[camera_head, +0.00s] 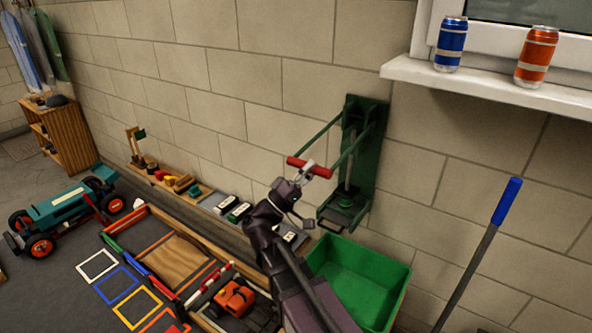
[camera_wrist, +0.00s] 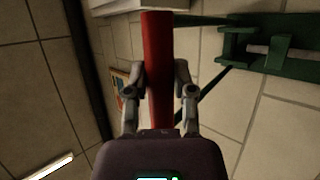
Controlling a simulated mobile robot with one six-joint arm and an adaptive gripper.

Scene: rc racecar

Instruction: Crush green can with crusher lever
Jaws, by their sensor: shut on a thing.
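The green can crusher (camera_head: 372,150) is mounted on the wall, with two green lever arms joined by a red handle bar (camera_head: 321,171). My gripper (camera_head: 303,172) is shut on this bar, which stands out from the crusher at about mid-height. In the wrist view the red bar (camera_wrist: 157,35) runs between the two fingers of my gripper (camera_wrist: 160,78). Part of the crusher (camera_wrist: 270,50) shows to the right there. A small green shape (camera_head: 344,202) sits low in the crusher; I cannot tell whether it is the green can or part of the crusher.
A green bin (camera_head: 385,283) stands below the crusher. A blue can (camera_head: 451,45) and an orange can (camera_head: 536,57) stand on the window sill (camera_head: 490,84). A blue-handled pole (camera_head: 507,200) leans at the right. Toy cars and a wooden track lie at the left.

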